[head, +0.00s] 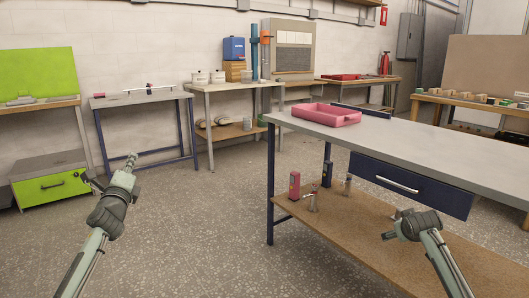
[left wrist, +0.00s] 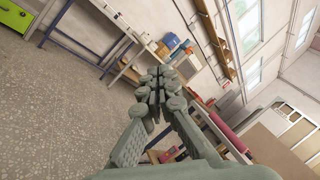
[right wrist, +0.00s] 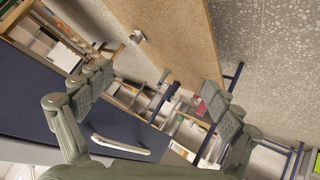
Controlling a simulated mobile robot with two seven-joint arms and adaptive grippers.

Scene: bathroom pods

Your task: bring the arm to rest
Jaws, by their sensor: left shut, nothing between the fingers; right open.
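My left gripper (head: 131,160) is raised over the open floor at the left of the head view, pointing away from me. In the left wrist view its fingers (left wrist: 155,80) are together with nothing held. My right gripper (head: 393,229) is low at the right of the head view, in front of the workbench (head: 440,160) and over its lower wooden shelf. In the right wrist view its fingers (right wrist: 160,105) are wide apart and empty. The blue drawer (head: 400,183) of the bench shows beyond the right hand.
A pink tray (head: 325,115) is on the bench top. A red bottle (head: 295,185) and other small items stand on the lower shelf (head: 350,215). A green-drawer cabinet (head: 50,185) and side tables line the left wall. The floor (head: 190,230) between is clear.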

